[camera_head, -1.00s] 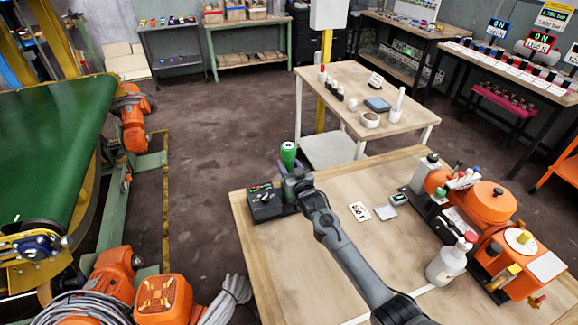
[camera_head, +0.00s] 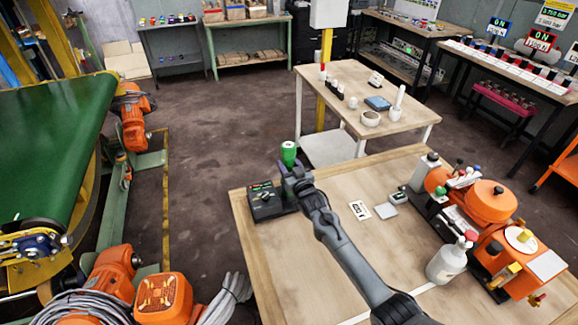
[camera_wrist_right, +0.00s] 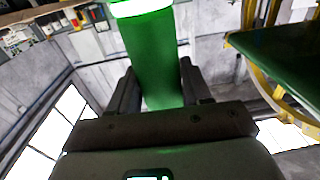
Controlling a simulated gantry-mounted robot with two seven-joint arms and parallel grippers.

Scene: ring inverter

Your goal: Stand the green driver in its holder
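The green driver (camera_head: 288,152) stands roughly upright in the head view, its green body above my right gripper (camera_head: 293,178). In the right wrist view the green cylinder (camera_wrist_right: 152,58) lies between the two dark fingers of the right gripper (camera_wrist_right: 158,88), which is shut on it. Its lower end is hidden by the gripper. A black block (camera_head: 266,205) sits just left of and below the gripper, at the table's far left corner; it may be the holder, but I cannot tell whether the driver touches it. My left gripper is not in view.
The wooden table (camera_head: 290,270) has bare room in front. A small card (camera_head: 358,210) and grey pad (camera_head: 385,210) lie right of the arm. A white bottle (camera_head: 447,262) and orange machine (camera_head: 490,205) stand at the right. A second table (camera_head: 390,88) stands behind.

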